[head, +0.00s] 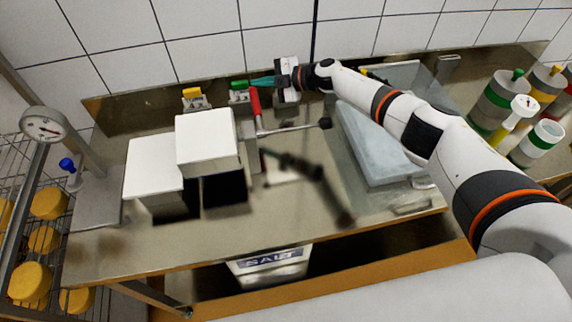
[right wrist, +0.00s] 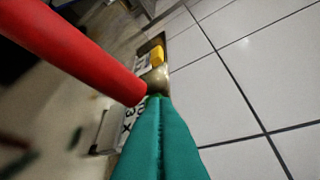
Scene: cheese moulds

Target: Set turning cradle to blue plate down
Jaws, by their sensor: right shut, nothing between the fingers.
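My right gripper (head: 262,81) reaches in from the right at the back of the steel table. Its teal fingers are shut and empty, and they show in the right wrist view (right wrist: 160,140). A red handle (head: 255,105) stands just below the fingertips in the head view; it crosses the upper left of the right wrist view (right wrist: 75,55), apart from the fingers as far as I can tell. It stands beside a grey upright (head: 249,150) and a rod with a black knob (head: 325,122), possibly part of the turning cradle. I cannot make out a blue plate. My left gripper is not in view.
Two white blocks (head: 207,140) (head: 150,167) stand left of the upright. Small holders with yellow (head: 192,92) and green (head: 239,85) tops stand behind. A pale basin (head: 375,150) lies under my right arm. A dial gauge (head: 42,125) stands left; striped canisters (head: 495,100) stand right.

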